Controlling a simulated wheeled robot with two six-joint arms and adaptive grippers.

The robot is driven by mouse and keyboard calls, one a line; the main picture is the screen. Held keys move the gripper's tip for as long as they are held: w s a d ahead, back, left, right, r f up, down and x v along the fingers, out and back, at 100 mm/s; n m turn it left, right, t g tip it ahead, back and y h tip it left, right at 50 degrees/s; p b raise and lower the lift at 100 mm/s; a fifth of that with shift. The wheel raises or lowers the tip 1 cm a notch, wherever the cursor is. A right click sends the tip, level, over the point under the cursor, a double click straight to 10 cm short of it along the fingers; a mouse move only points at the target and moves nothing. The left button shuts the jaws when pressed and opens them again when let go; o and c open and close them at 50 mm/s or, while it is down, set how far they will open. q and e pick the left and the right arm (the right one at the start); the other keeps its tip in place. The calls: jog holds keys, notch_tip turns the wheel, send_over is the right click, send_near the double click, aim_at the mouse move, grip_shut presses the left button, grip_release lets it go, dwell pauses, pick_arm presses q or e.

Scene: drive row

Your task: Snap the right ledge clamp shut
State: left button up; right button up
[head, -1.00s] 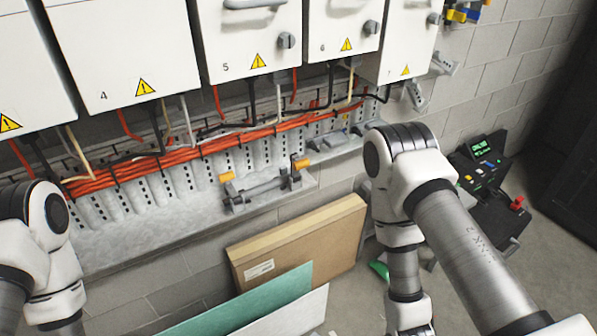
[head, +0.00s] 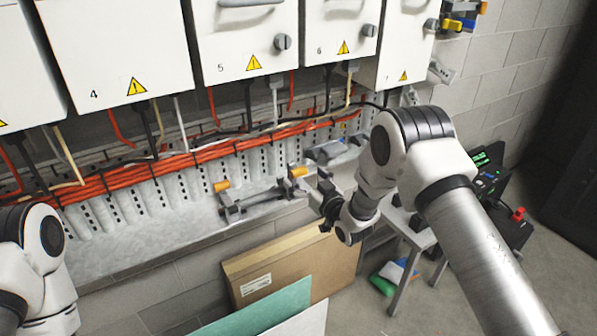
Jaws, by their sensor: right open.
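Two ledge clamps with orange-tipped levers sit on the front of the grey ledge (head: 130,238), joined by a dark bar (head: 260,203). The left ledge clamp (head: 230,207) stands clear of my arms. The right ledge clamp (head: 291,186) has its orange tip raised above the ledge. My right gripper (head: 318,202) is open, just right of the right clamp and slightly lower. I cannot tell whether it touches the clamp. My left arm shows at the lower left, but its gripper is out of view.
White cabinets (head: 250,45) and orange cables (head: 150,165) run above and behind the ledge. A cardboard box (head: 290,262) and a green panel (head: 265,308) lean below it. A grey stand (head: 412,237) is behind my right arm. Bare floor shows at lower right.

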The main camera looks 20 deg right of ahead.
aim_at(301, 174)
jog(key=x, duration=0.3)
jog(key=shift+w+f, duration=0.1)
jog(key=shift+w, duration=0.05)
jog(key=c, duration=1.7)
